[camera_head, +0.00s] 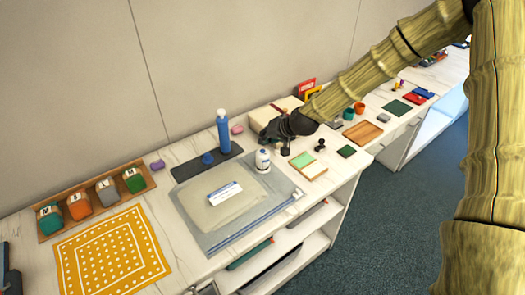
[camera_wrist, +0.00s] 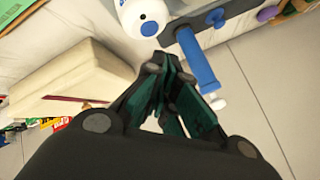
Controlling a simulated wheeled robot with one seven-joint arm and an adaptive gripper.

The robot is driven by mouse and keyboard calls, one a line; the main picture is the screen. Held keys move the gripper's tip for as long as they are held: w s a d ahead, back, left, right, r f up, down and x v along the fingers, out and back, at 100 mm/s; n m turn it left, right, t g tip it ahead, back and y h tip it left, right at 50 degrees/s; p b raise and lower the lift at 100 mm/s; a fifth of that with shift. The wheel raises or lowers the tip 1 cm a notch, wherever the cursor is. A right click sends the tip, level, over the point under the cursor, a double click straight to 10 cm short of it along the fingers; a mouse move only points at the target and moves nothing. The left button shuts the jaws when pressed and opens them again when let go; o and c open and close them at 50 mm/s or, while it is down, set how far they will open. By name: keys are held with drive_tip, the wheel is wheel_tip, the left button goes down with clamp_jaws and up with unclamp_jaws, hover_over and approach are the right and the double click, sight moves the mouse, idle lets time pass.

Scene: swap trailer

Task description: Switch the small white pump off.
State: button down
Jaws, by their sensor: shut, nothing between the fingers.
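The small white pump (camera_head: 263,161) stands upright on the counter at the back right corner of the grey tray. It also shows at the top of the wrist view (camera_wrist: 131,13), where a round blue spot sits on its white body. I cannot tell whether it is on or off. My gripper (camera_head: 284,150) is black, shut and empty, just right of the pump in the head view. In the wrist view its fingertips (camera_wrist: 164,60) lie below the pump, seemingly with a small gap; exact contact is unclear.
A tall blue bottle (camera_head: 223,133) stands on a dark mat behind the pump. A cream box (camera_head: 262,114) lies behind my gripper. A stamp (camera_head: 320,145) and a green-topped block (camera_head: 303,159) are to the right. The tray (camera_head: 270,205) holds a flat pale bag.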

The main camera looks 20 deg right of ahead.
sight(265, 150)
drive_tip(key=shift+r+p, duration=1.35)
drive_tip(key=shift+r, duration=1.3)
